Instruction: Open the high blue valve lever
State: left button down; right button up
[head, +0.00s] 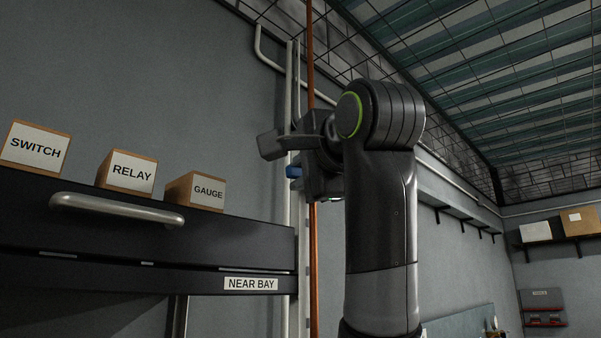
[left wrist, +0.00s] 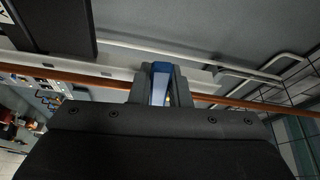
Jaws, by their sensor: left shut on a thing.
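The blue valve lever (head: 294,171) shows as a small blue end beside the pipes in the head view, mostly hidden by my left gripper. In the left wrist view the blue lever (left wrist: 160,84) lies between the two fingers of my left gripper (left wrist: 161,92), which is shut on it. In the head view my left gripper (head: 285,158) is at the pipes, partly hidden by my own arm. The valve body is hidden. My right gripper is not in view.
A copper pipe (head: 314,267) and white pipes (head: 287,215) run up the wall. At left a dark shelf unit (head: 140,235) labelled NEAR BAY has a handle (head: 115,208) and carries boxes marked SWITCH (head: 35,148), RELAY (head: 128,172) and GAUGE (head: 196,191). Boxes (head: 536,232) sit on a far shelf.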

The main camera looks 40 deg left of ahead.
pick_arm(q)
jog(key=shift+f+n, duration=0.15)
jog(key=shift+n, duration=0.15)
jog(key=n, duration=0.1)
jog(key=f+n+y, duration=0.1)
jog(key=n, duration=0.1)
jog(key=shift+w+f+y, duration=0.2)
jog(key=shift+w+y, duration=0.1)
jog(key=shift+w+f+n+g+y, duration=0.2)
jog(key=shift+f+n+y, duration=0.15)
jog(key=shift+n, duration=0.7)
jog(key=shift+w+f+n+g+y, duration=0.25)
jog(key=shift+n+y, duration=0.1)
jog(key=shift+n, duration=0.7)
jog(key=c, duration=1.4)
grip_release()
jog(key=shift+o, duration=0.2)
